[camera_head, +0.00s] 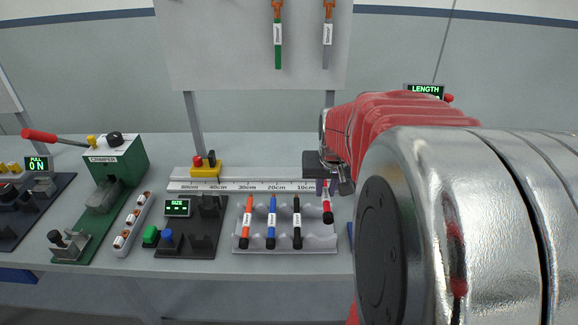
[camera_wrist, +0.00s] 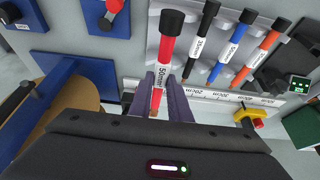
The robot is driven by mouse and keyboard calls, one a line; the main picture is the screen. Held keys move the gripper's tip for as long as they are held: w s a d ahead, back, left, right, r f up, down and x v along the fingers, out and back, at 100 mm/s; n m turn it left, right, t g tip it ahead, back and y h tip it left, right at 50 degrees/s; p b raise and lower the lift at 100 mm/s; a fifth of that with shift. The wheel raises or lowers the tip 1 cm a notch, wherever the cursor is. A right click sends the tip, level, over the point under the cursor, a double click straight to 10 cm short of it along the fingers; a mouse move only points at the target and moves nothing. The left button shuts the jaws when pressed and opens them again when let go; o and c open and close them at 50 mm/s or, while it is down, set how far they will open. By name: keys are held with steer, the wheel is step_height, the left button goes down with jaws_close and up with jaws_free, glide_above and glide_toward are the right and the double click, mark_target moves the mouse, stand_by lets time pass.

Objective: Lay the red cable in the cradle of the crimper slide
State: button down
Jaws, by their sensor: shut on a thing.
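The red cable (camera_head: 327,205), with a black end and a white label, is in my gripper (camera_head: 326,187) at the right end of the cable rack. It sits higher in the picture than its neighbours; whether it still touches the rack is unclear. In the wrist view the purple fingers (camera_wrist: 160,84) are shut around the red cable (camera_wrist: 167,50) near its label. The green and white crimper (camera_head: 118,160) stands at the left with its red lever out to the left. Its slide has a grey cradle block (camera_head: 68,244) at the near end of the green base, apparently empty.
The grey rack (camera_head: 285,243) holds orange, blue and black cables. Green and grey cables (camera_head: 278,45) hang on the back panel.

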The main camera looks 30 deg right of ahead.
steer(key=shift+w, duration=0.1)
steer(key=w+a+f+n+y, duration=0.1)
steer(key=w+a+n, duration=0.1)
steer(key=w+a, duration=0.4)
steer(key=w+a+f+n, duration=0.2)
steer(key=w+a, duration=0.4)
steer(key=a, duration=0.6)
steer(key=w+a+f+n+t+y, duration=0.1)
steer(key=w+a+f+n, duration=0.1)
steer(key=w+a, duration=0.4)
steer(key=a, duration=0.3)
steer(key=shift+n+y, duration=0.3)
steer(key=shift+n, duration=0.1)
